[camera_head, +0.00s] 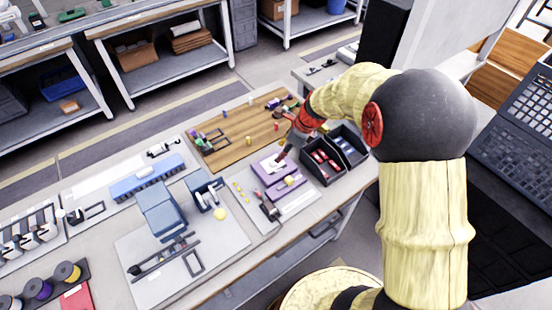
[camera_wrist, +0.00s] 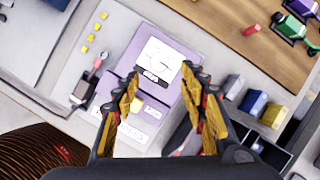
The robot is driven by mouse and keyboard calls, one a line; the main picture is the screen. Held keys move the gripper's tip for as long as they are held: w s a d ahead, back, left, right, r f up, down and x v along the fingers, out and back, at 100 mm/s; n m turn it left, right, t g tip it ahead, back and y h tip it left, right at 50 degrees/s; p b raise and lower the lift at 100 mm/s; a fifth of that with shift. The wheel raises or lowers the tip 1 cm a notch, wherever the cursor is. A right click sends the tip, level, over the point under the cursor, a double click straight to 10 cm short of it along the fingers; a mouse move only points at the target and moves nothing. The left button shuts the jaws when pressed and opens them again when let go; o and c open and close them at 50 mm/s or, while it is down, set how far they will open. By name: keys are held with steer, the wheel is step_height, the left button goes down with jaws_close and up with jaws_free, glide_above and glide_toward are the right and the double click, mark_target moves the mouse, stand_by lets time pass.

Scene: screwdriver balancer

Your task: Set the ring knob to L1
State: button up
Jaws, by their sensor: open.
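A purple device (camera_wrist: 178,50) lies between and beyond my fingertips in the wrist view. It has a white face plate (camera_wrist: 160,60) with faint markings and a small dark label. No ring knob or L1 mark can be made out clearly. A second, lower purple panel (camera_wrist: 150,117) has white labels and a small yellow block-like part (camera_wrist: 124,105) beside my left finger. My gripper (camera_wrist: 165,76) is open and empty, its fingers spread over the device. In the head view, my gripper (camera_head: 284,153) is above the purple device (camera_head: 265,177), partly hiding it.
Black bins (camera_head: 322,167) stand close to the right of the device. A wooden board (camera_head: 235,140) with small parts lies behind. A dark tool-like object with a rod (camera_wrist: 85,88) and several yellow pieces lie to the left. A blue device (camera_head: 160,210) stands further left.

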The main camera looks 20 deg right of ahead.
mark_target(274, 163)
steer(key=b+x, duration=0.2)
steer(key=x, duration=0.5)
steer(key=shift+a+f, duration=0.1)
steer(key=shift+f, duration=0.1)
steer(key=shift+c, duration=0.7)
jaws_close()
